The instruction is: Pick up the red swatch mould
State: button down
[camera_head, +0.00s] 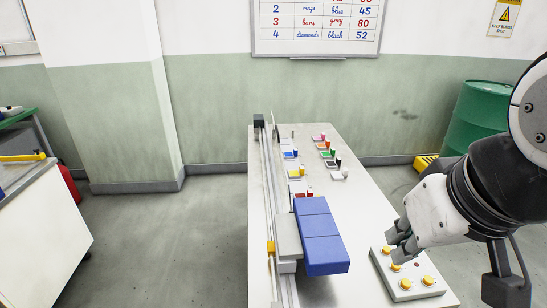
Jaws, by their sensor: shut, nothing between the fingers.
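A small red swatch mould (299,188) lies on the long pale table, just beyond the blue blocks of the gantry. The blue blocks partly hide it, and its details are too small to tell. My gripper (394,246) is at the right, shut and empty, over or near the control box. It is nearer to the camera than the red mould and well to its right, apart from it.
The gantry's blue blocks (318,232) overhang the table (352,210) beside a long rail (267,190). Several other coloured moulds lie in two rows farther back. A control box (412,284) with yellow knobs is at front right. A green drum (478,118) stands behind my arm.

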aim_at(309, 193)
jog(key=z, duration=0.65)
jog(key=l+z, duration=0.4)
jog(key=i+l+z, duration=0.15)
jog(key=l+z, duration=0.25)
jog(key=l, duration=0.15)
jog(key=i+l+z, duration=0.15)
jog(key=l+z, duration=0.25)
jog(key=i+l, duration=0.35)
jog(key=i+l+z, duration=0.15)
jog(key=i+l, duration=0.2)
jog(key=i, duration=0.15)
jog(key=i+l, duration=0.3)
jog(key=i, duration=0.15)
jog(key=i+j+u, duration=0.15)
jog(key=i+u, duration=0.85)
jog(key=i+l+u, duration=0.3)
jog(key=i+u, duration=0.15)
jog(key=i+j+u, duration=0.15)
jog(key=i+u, duration=0.2)
jog(key=u, duration=0.15)
jog(key=i+u, duration=0.8)
jog(key=u, duration=0.2)
jog(key=i+l+u, duration=0.3)
jog(key=u, duration=0.15)
jog(key=i+j+u, duration=0.15)
jog(key=i+u, duration=0.7)
